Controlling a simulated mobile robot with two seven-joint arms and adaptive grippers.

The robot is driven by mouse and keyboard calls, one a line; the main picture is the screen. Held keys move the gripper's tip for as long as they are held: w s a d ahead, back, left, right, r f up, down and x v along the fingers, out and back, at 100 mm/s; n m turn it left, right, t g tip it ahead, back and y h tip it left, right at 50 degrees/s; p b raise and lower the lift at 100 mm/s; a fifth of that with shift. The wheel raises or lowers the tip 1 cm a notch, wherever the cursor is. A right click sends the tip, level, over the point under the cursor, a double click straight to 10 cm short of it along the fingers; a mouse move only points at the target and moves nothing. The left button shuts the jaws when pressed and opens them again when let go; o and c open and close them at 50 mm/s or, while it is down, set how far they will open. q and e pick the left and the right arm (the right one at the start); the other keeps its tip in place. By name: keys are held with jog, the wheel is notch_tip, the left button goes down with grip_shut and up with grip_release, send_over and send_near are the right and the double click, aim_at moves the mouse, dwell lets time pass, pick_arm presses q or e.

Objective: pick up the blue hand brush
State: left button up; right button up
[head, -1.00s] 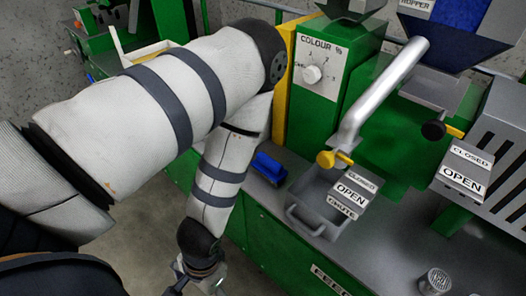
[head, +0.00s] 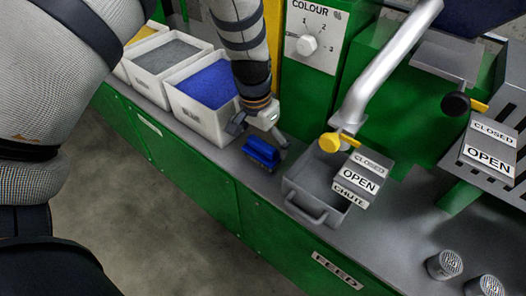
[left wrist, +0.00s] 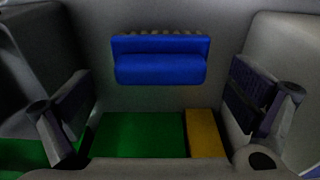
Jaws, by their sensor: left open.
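The blue hand brush (head: 262,153) lies on the grey bench top, between a white bin and the grey chute tray. My left gripper (head: 258,134) is just behind and above it in the head view. In the left wrist view the brush (left wrist: 160,60) lies level across the upper middle, between the lines of the two fingers. The left gripper (left wrist: 162,112) is open and empty, with its fingers spread on either side and apart from the brush. My right gripper is not in view.
A white bin of blue material (head: 208,88) stands left of the gripper, beside a bin of grey material (head: 165,62). The grey chute tray (head: 312,190) with its handle is close on the right. Two metal cups (head: 445,264) stand front right.

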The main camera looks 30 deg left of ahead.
aim_at(261, 143)
pick_arm(q)
notch_tip(261, 143, down, 4)
jog(key=shift+w+r, duration=0.1)
jog(key=shift+r, duration=0.25)
jog(key=c, duration=1.1)
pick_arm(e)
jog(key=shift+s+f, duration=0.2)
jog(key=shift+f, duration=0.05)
pick_arm(q)
notch_tip(261, 143, up, 10)
jog(key=shift+r+p, duration=0.1)
jog(key=shift+p, duration=0.45)
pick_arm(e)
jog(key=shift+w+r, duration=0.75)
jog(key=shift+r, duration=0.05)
pick_arm(q)
jog(key=shift+o, duration=0.9)
